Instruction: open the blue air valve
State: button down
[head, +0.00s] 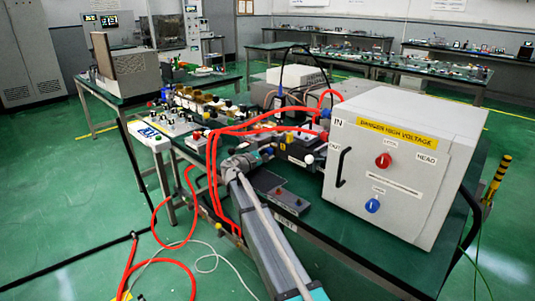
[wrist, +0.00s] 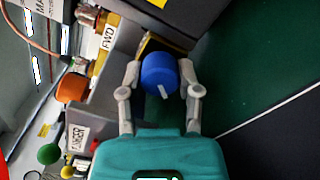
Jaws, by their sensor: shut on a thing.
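The blue air valve (wrist: 158,72) shows in the wrist view as a round blue knob with a short white mark on its lower part. My gripper (wrist: 163,78) has one finger on each side of the knob and is shut on it. In the head view my gripper (head: 243,162) is at the near edge of the equipment on the green bench. The knob between the fingers is hidden there by my gripper and arm.
A large white high-voltage box (head: 400,165) with red and blue knobs stands to the right on the bench. Red hoses (head: 213,165) loop close beside my arm. In the wrist view, an orange knob (wrist: 72,88) and a green knob (wrist: 48,154) are to the left.

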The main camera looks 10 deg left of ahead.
jog(key=shift+c, duration=1.5)
grip_release()
jog(key=shift+m, duration=0.4)
